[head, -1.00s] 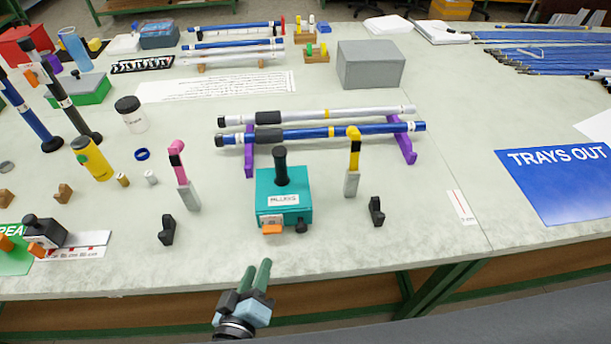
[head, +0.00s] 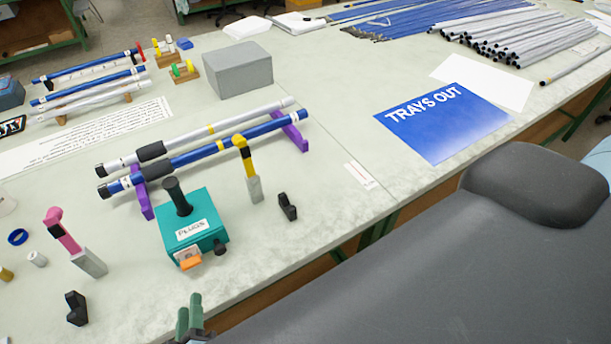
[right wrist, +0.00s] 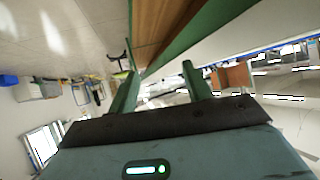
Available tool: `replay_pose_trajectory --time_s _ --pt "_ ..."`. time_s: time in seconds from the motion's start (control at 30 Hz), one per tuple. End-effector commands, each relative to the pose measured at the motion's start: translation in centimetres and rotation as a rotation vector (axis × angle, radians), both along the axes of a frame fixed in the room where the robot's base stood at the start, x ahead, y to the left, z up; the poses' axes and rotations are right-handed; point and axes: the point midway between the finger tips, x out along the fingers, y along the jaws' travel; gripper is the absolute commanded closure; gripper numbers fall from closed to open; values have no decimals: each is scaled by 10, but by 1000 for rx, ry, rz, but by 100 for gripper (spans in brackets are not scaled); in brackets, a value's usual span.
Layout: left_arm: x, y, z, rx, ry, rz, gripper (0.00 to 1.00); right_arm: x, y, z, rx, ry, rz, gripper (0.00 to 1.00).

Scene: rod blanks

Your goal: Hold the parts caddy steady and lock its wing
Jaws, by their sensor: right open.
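The parts caddy is a teal box (head: 196,229) with a "PLUGS" label. It stands on the table with an upright black handle (head: 177,197) on top. An orange wing (head: 190,262) sits low on its front face, beside a black knob (head: 220,247).
A pink-topped post (head: 72,240) stands left of the caddy and a yellow-topped one (head: 248,170) right of it. Small black brackets (head: 76,308) stand nearby. Behind lie a blue rod (head: 220,150) and a silver rod on purple supports. The table's front edge is close.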

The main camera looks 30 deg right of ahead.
Motion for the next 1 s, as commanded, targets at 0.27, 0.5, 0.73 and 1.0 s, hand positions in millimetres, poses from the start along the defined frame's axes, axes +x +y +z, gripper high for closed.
replay_pose_trajectory --time_s 0.27,0.5,0.73,1.0 --pt "0 0 0 0 0 0 64 79 -19 57 114 -288 -103 50" --pt "0 0 0 0 0 0 64 177 46 91 130 -323 140 50" --pt "0 0 0 0 0 0 64 256 127 125 109 -332 403 50" --pt "0 0 0 0 0 0 64 326 236 172 53 -350 715 50"
